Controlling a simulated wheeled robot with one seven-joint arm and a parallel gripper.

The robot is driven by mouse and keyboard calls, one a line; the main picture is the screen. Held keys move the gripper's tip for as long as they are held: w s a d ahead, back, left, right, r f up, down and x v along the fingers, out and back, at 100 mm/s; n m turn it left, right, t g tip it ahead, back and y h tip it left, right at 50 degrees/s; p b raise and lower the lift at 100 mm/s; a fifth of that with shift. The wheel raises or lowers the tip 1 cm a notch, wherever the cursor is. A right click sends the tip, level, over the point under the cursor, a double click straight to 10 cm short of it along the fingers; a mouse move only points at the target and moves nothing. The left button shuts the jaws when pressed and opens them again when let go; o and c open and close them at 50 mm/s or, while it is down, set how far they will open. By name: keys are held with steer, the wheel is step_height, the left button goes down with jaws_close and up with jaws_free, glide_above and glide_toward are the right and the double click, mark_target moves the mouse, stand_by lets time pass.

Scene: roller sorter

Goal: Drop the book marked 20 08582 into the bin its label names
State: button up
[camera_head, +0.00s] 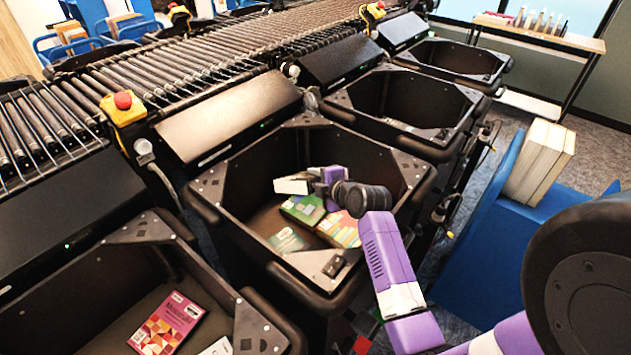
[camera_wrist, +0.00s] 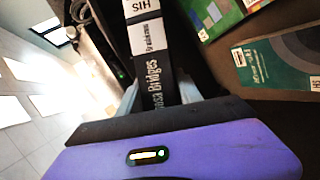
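My gripper (camera_head: 318,182) is over the middle black bin (camera_head: 388,165), low inside its rim. It is shut on a dark book (camera_head: 293,185), whose pale side shows in the head view. In the wrist view the book's black spine (camera_wrist: 155,70) runs up between the fingers, with a white label reading "HIS" and part of a title ending in "Bridges". The number 20 08582 is not readable on it. The bin's own label is not legible.
Below the held book lie a green book (camera_head: 303,210), a multicoloured book (camera_head: 342,228) and a teal book (camera_head: 287,240). The near-left bin (camera_head: 168,235) holds a pink book (camera_head: 167,324). More bins stand behind. A blue cart (camera_head: 490,235) with pale books (camera_head: 541,160) is at right.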

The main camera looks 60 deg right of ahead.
steer(key=o, duration=0.3)
steer(key=b+v, duration=0.1)
steer(key=v, duration=0.6)
steer(key=shift+s+a+r, duration=0.2)
steer(key=shift+s+r, duration=0.05)
stand_by(1.2)
